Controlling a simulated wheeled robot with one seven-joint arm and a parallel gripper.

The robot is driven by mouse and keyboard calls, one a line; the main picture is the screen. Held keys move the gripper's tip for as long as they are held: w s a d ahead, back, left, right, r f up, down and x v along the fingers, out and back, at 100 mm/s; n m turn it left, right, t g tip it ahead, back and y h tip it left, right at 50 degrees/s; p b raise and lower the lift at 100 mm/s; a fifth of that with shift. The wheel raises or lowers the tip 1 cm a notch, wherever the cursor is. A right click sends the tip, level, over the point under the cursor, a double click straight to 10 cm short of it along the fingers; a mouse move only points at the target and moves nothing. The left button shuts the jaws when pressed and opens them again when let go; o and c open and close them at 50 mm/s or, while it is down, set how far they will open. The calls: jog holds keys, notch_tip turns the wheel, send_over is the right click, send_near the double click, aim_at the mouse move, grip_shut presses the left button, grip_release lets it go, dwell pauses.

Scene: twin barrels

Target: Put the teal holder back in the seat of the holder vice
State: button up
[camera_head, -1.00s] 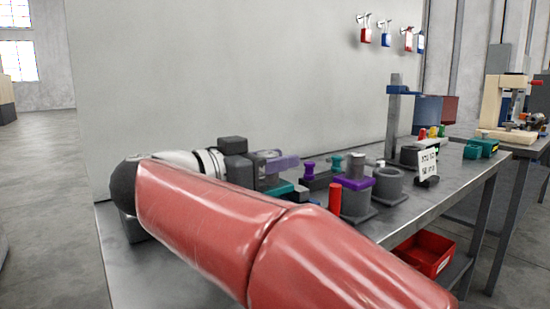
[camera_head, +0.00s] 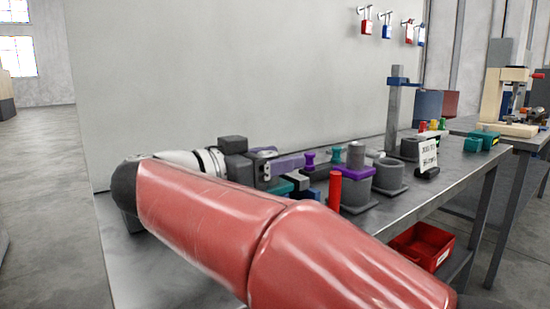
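My gripper (camera_head: 262,158) is over the near-left part of the bench, at the end of my red and white arm. A muted purple bar (camera_head: 288,164) extends right from its fingers. I cannot tell whether it is gripped or behind them. A teal block (camera_head: 278,187) shows low beside the gripper, next to dark grey parts (camera_head: 298,181); it may belong to the vice. I cannot tell which teal piece is the holder. The vice seat is not clearly visible, and my arm hides much of this area.
A red cylinder (camera_head: 334,190), a purple-collared grey barrel (camera_head: 357,185) and a plain grey barrel (camera_head: 388,177) stand right of the gripper. A post (camera_head: 393,105) and a sign (camera_head: 429,153) are beyond. A wall (camera_head: 230,70) backs the bench; a red bin (camera_head: 422,246) sits below.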

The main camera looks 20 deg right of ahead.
jog(key=v, duration=0.8)
dwell(0.4)
